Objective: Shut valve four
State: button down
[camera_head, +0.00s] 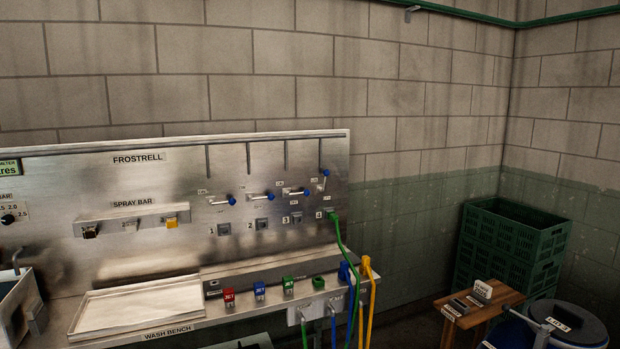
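Valve four (322,185) is the rightmost of the row of levers on the steel back panel (180,185). Its blue-tipped lever stands nearly upright, roughly in line with the thin pipe above it. Below valve four, a green hose (340,240) is attached at the outlet marked 4 and hangs down. The small tags by the levers are too small to read. My gripper is not in view.
Coloured jet fittings (260,290) line the bench's front ledge. Blue and yellow hoses (370,295) hang at its right end. A white tray (130,308) lies on the wash bench. Green crates (510,245), a wooden stool (480,315) and a blue drum (560,325) stand at right.

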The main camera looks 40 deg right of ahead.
aim_at(327, 172)
jog(key=i, duration=0.85)
jog(key=z, duration=0.05)
